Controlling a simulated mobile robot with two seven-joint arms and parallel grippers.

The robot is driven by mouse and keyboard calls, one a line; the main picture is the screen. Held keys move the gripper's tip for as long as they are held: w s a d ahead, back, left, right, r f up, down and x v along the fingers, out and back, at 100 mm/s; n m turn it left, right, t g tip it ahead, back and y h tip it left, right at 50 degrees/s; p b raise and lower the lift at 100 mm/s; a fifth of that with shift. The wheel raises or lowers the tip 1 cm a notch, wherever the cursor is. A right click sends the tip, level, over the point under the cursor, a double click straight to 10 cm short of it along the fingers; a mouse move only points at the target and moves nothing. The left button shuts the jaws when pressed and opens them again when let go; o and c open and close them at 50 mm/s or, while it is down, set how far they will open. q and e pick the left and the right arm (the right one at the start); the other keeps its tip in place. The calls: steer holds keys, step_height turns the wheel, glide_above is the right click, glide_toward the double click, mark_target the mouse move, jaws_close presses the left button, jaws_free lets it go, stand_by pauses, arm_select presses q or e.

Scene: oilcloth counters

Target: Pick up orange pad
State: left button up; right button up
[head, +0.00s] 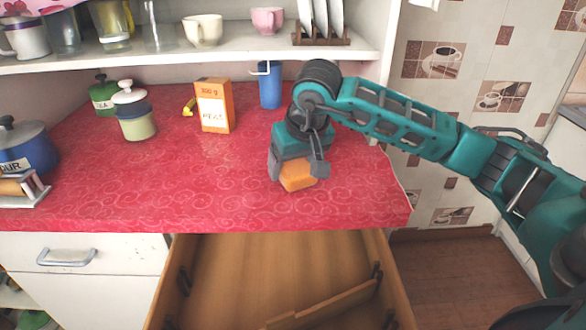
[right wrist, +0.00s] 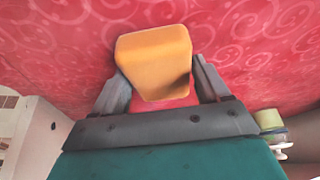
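The orange pad (head: 298,176) is a small block on the red counter, near its front edge to the right of the middle. It also shows in the right wrist view (right wrist: 153,58), between the fingertips and turned a little relative to them. My right gripper (head: 297,172) points down over the pad with its grey fingers spread, one on each side. The fingertips (right wrist: 158,66) are very close to the pad's sides; I cannot tell whether they touch it. My left gripper is not in view.
An orange-and-white box (head: 213,106), a blue cup (head: 270,86) and lidded jars (head: 136,112) stand farther back. A blue pot (head: 23,152) is at the far left. A shelf (head: 150,62) overhangs the back. An open wooden drawer (head: 270,265) lies below the front edge. The counter's middle is clear.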

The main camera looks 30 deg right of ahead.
steer(key=c, duration=0.6)
steer(key=shift+c, duration=0.2)
